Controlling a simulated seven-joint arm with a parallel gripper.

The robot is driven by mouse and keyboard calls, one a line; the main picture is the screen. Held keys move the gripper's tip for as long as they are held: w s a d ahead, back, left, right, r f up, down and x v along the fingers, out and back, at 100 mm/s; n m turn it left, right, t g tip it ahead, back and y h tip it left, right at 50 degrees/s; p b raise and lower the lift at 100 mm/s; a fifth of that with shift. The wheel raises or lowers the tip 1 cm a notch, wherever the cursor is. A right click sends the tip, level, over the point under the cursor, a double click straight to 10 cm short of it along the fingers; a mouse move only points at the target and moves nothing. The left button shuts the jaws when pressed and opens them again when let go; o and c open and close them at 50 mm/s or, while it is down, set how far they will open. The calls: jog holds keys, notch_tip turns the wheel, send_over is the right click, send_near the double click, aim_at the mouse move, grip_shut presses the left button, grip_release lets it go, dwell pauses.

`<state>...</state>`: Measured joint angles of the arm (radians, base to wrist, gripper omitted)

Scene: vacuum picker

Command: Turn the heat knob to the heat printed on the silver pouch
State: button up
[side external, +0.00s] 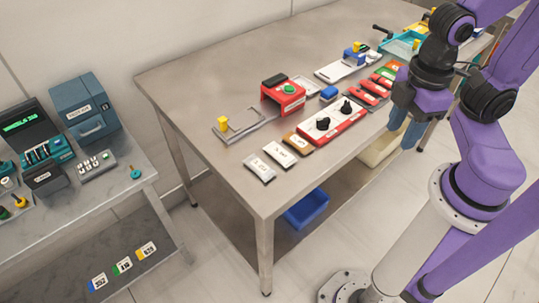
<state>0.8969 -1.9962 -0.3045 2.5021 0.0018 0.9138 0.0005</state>
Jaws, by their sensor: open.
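A silver pouch (259,168) lies flat near the front corner of the steel table. It has dark print too small to read. A white pouch (281,154) and a brown pouch (299,141) lie beside it in a row. A red-edged panel with a white face (334,126) carries two black knobs, one nearer the pouches (322,123) and one farther right (346,107). I cannot tell which is the heat knob or read their settings. My gripper (405,136) is open, points down by the table's right edge, and is apart from the knobs and pouches.
A red box with a green button (284,94) and a grey stand with a yellow block (236,122) sit behind the panel. Several red items (375,88) lie right of it. The table's left part is clear. A blue bin (307,208) rests below.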

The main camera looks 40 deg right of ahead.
dwell(0.7)
jog(key=r+n, duration=0.1)
jog(key=r, duration=0.1)
send_over(325, 119)
notch_tip(325, 119, down, 17)
jog(key=shift+d, duration=0.1)
dwell(0.7)
grip_shut()
